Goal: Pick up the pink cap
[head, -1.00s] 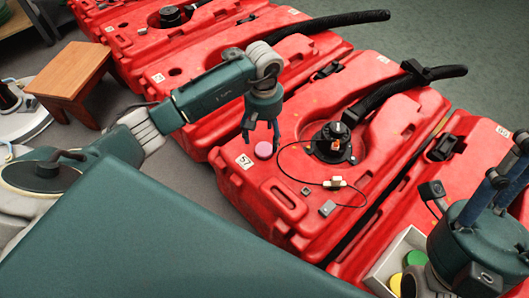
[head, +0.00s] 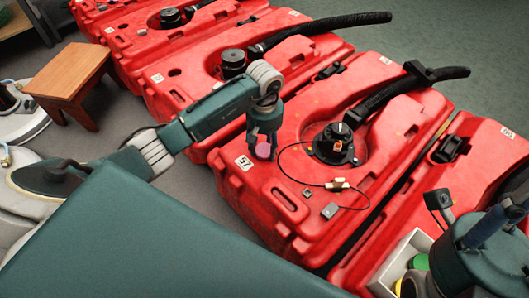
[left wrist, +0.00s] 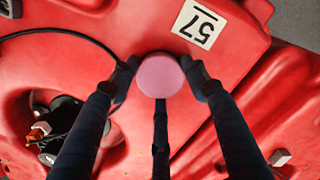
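The pink cap (head: 263,151) sits on the red tank marked 57 (head: 290,225), near its number label. My left gripper (head: 264,156) points down over the cap, its fingers around it. In the left wrist view, the round pink cap (left wrist: 160,76) lies between the fingertips of my left gripper (left wrist: 160,74). Two fingers flank it and a third reaches its lower edge. The fingertips look very close to its rim; I cannot tell whether they press on it. My right gripper is at the lower right, mostly cut off by the frame, with its fingertips out of view.
A black fitting (head: 334,143) with a thin cable and a connector (head: 337,184) is on the same tank. Small grey blocks (head: 330,210) lie nearby. A light box (head: 396,262) with coloured caps stands at the lower right. A wooden stool (head: 70,78) is at the left.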

